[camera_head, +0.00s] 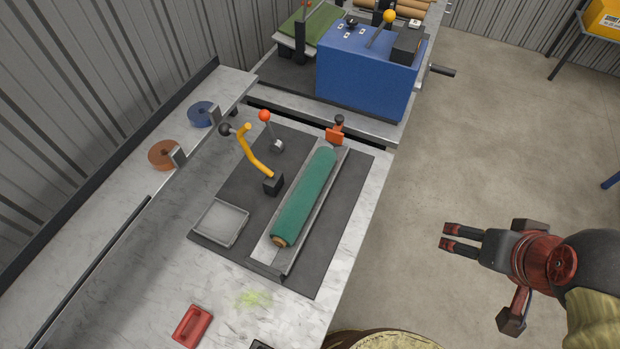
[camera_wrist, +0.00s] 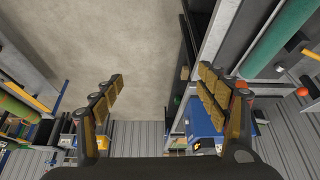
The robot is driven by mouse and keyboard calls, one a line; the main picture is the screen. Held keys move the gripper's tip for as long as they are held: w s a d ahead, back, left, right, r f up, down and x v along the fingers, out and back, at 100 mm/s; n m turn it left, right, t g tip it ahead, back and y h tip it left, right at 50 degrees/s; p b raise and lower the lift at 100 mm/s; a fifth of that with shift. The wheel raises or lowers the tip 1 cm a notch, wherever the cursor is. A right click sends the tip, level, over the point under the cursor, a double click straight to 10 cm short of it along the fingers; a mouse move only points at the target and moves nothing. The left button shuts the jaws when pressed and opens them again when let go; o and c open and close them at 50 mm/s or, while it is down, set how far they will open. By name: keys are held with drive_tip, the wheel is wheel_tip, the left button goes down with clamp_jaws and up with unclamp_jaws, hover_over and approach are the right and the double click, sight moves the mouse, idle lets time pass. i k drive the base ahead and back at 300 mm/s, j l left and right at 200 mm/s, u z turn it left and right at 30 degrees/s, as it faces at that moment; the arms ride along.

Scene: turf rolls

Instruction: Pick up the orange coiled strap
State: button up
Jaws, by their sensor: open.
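The orange coiled strap (camera_head: 162,154) lies on the left ledge of the workbench, near the wall, in the head view. A blue coil (camera_head: 201,114) lies behind it on the same ledge. A small metal bracket stands at the right side of each coil. My gripper (camera_head: 446,237) is at the right of the head view, over the floor, well apart from the bench and the strap. Its fingers are apart with nothing between them. In the wrist view my gripper (camera_wrist: 160,95) also shows wide apart and empty. I cannot make out the orange strap in the wrist view.
A green roll (camera_head: 305,196) lies in a metal tray on a dark mat. Levers with a yellow handle (camera_head: 258,163) and a red knob (camera_head: 264,116) stand between roll and coils. A blue machine (camera_head: 368,75) stands behind. A red item (camera_head: 190,326) lies at the front.

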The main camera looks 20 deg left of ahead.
sight(165, 155)
drive_tip(key=u, duration=2.15)
